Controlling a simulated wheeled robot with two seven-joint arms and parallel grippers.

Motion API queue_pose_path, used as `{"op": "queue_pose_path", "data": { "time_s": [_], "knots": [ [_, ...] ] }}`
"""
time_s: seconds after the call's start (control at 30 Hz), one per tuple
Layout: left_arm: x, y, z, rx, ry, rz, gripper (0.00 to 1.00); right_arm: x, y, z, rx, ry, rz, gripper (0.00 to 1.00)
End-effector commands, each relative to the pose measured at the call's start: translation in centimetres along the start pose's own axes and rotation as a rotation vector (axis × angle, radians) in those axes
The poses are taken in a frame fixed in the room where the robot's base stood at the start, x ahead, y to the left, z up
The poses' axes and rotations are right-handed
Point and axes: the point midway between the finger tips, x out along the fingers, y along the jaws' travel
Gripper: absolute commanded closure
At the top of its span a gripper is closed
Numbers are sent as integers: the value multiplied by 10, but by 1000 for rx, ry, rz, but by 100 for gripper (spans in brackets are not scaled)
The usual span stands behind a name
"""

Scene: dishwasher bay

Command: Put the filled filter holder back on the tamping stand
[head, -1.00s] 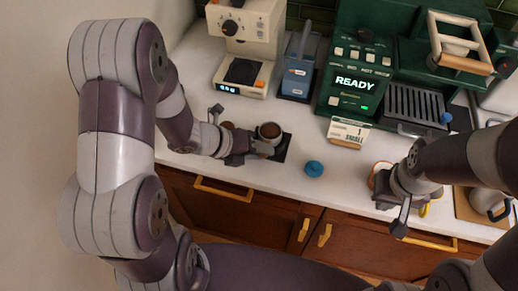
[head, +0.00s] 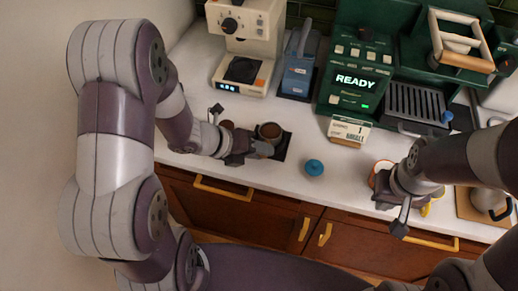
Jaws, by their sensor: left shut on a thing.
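The filter holder (head: 269,131), a round metal basket filled with brown coffee, is at the dark tamping stand (head: 284,148) near the counter's front left. I cannot tell whether it rests fully on the stand or just above it. My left gripper (head: 255,150) is shut on the holder's handle, which the fingers mostly hide. My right gripper (head: 383,190) is at the right part of the counter, beside an orange-rimmed cup (head: 381,168) that it partly hides. Its fingers are too hidden to tell open from shut.
A blue knobbed tamper (head: 314,168) stands right of the stand. Behind are a cream grinder (head: 240,70), a blue box (head: 297,75), the green machine reading READY (head: 353,82) and a small sign (head: 349,131). The counter between tamper and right gripper is clear.

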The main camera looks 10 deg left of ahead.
Motion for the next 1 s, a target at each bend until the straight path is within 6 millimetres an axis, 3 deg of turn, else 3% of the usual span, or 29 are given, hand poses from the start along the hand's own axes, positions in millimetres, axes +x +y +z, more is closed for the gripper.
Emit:
{"op": "queue_pose_path", "data": {
  "time_s": [0.13,0.17,0.23,0.5,0.63,1.0],
  "knots": [
    [0,0,0,1,-1,-1,100,0,0,0,0,0,0,100],
    [0,0,0,1,-1,-1,66,0,0,0,0,0,0,100],
    [0,0,0,1,-1,-1,43,0,0,0,0,0,0,100],
    [0,0,0,-1,1,1,42,0,0,0,0,0,0,100],
    [-10,0,1,-1,-2,0,42,-2,0,0,0,0,0,100],
    [-101,-1,2,-1,-6,3,42,-18,0,-2,0,0,0,100]
  ]
}}
